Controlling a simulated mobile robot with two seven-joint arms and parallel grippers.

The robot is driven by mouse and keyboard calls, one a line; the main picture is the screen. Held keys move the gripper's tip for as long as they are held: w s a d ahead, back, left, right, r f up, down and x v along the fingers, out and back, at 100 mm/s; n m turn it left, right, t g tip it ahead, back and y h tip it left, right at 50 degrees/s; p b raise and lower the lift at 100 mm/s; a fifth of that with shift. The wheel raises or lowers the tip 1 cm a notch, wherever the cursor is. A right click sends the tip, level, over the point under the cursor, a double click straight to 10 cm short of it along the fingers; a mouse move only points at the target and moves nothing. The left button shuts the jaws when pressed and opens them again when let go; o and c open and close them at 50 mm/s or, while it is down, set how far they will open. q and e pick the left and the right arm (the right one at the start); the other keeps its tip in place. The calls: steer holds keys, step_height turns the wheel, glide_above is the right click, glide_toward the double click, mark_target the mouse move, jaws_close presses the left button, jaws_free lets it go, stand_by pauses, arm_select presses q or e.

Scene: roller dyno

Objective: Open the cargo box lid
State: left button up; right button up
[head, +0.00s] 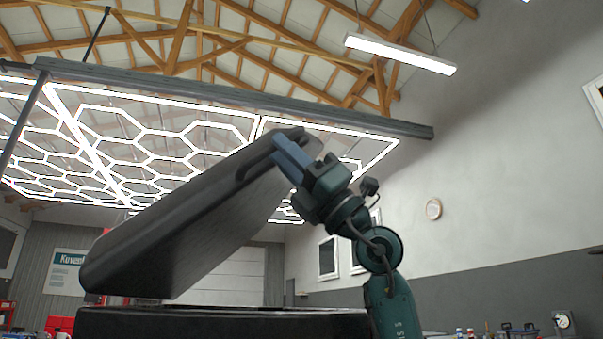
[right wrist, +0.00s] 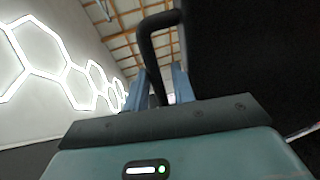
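The dark cargo box (head: 225,322) shows along the bottom of the head view. Its thick black lid (head: 190,225) is raised and steeply tilted, its right end high and its left end low near the box rim. My right gripper (head: 290,160) is at the lid's raised end, its blue fingers at the lid's handle (head: 262,160). In the right wrist view, the black handle (right wrist: 150,50) runs down between the two fingers (right wrist: 157,90), and the dark lid (right wrist: 250,60) fills the right side. The box's inside is hidden. My left gripper is not in view.
A frame of hexagonal lights (head: 150,130) hangs overhead behind the lid, with a dark beam (head: 350,123) along its edge. Red items (head: 60,325) stand at the lower left. Small bottles (head: 470,333) and a gauge (head: 562,320) show at the lower right.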

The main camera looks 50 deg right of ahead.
arm_select(q)
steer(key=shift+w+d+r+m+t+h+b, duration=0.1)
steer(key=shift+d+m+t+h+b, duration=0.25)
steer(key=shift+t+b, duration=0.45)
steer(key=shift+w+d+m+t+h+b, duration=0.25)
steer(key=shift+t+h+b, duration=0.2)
steer(key=shift+b, duration=0.55)
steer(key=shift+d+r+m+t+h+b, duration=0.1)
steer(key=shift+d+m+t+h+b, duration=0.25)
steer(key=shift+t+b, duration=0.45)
arm_select(e)
steer(key=v, duration=1.2)
steer(key=shift+s+d+f, duration=0.2)
steer(key=shift+s+f, duration=0.05)
steer(key=shift+f, duration=0.05)
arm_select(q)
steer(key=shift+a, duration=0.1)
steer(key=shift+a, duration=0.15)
